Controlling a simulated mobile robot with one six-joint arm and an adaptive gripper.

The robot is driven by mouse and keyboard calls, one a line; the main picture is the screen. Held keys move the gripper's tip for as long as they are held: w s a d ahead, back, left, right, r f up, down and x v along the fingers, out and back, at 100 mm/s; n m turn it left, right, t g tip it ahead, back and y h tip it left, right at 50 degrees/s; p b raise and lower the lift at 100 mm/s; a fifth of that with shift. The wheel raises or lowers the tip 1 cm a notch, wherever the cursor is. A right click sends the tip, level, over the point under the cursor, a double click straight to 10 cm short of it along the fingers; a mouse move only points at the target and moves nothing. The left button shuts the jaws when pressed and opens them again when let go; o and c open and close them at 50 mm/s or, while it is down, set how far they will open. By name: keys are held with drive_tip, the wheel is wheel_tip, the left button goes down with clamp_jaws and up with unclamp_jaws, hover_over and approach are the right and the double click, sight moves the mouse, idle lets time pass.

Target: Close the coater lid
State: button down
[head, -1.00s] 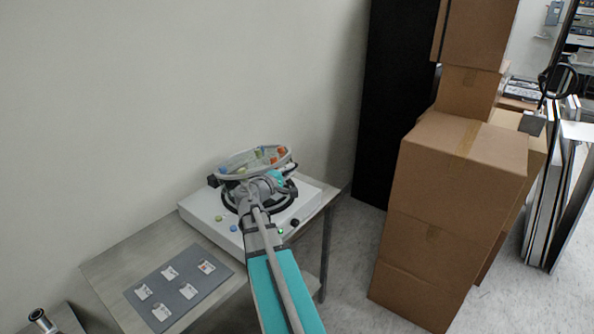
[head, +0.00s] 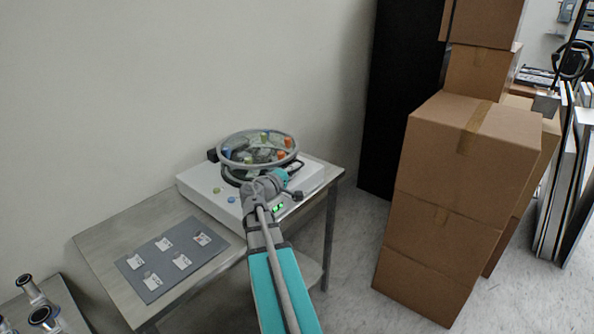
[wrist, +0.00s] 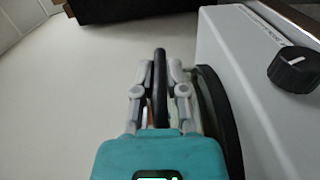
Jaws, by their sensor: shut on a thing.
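The coater (head: 205,192) is a white box with a round chamber on top, standing on the table. Its lid (head: 222,141) is a clear disc with a grey rim, over the dark ring (head: 228,179) of the chamber. A gap still shows between rim and ring, with the lid tilted. My gripper (head: 281,177) is at the near side of the lid; its fingertips are hidden in the head view. In the wrist view my gripper (wrist: 159,88) is shut on a dark upright bar, the lid handle (wrist: 160,72), between both fingers.
A black knob (wrist: 295,69) is on the coater's face beside my gripper. A grey mat (head: 166,268) with several small samples lies on the table (head: 105,245), front left. Stacked cardboard boxes (head: 465,150) stand to the right. Metal fittings (head: 35,290) are at lower left.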

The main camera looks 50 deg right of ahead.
drive_tip(key=shift+s+f, duration=0.25)
drive_tip(key=c, duration=0.7)
unclamp_jaws()
drive_tip(key=shift+w, duration=0.1)
drive_tip(key=shift+a, duration=5.95)
